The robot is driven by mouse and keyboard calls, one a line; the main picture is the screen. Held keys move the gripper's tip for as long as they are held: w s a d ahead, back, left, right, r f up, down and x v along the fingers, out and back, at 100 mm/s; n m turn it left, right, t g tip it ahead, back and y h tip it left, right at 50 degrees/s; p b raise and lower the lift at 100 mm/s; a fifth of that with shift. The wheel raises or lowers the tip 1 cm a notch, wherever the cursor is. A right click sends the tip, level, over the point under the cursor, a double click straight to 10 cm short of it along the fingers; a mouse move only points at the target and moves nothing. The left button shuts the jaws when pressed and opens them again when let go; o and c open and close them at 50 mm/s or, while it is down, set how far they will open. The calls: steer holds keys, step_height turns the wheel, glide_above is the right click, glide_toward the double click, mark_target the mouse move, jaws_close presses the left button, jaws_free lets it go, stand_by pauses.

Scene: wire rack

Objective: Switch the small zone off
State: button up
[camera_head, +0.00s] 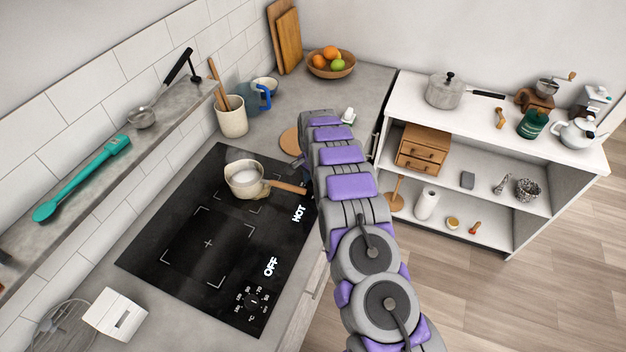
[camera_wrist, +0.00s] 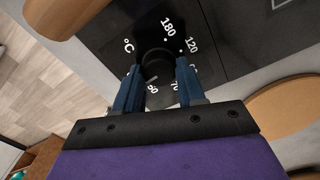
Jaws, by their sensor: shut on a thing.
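In the wrist view my gripper (camera_wrist: 157,82) has its two blue fingers on either side of a black dial knob (camera_wrist: 156,66) and is shut on it. Marks around this knob include 180, 120, 90, 70 and °C. In the head view my arm hides the gripper and this knob. The black hob (camera_head: 185,225) shows a white HOT sign (camera_head: 299,213) beside the rear small zone and an OFF sign (camera_head: 271,266) beside the large zone. Another dial (camera_head: 253,301) sits at the hob's front corner.
A saucepan (camera_head: 243,181) with white contents stands on the rear zone, its wooden handle (camera_head: 288,187) pointing toward my arm. A utensil crock (camera_head: 232,120), blue jug (camera_head: 251,97) and fruit bowl (camera_head: 331,65) stand behind. A white shelf unit (camera_head: 405,110) is at right. The large zone is bare.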

mark_target(312, 183)
steer(key=shift+w+a+r+m, duration=0.1)
steer(key=shift+a+r+m, duration=0.05)
steer(key=shift+m, duration=0.35)
steer(key=o, duration=1.1)
steer(key=shift+c, duration=0.2)
step_height(312, 183, up, 17)
steer(key=shift+p, duration=0.3)
steer(key=shift+a, duration=0.1)
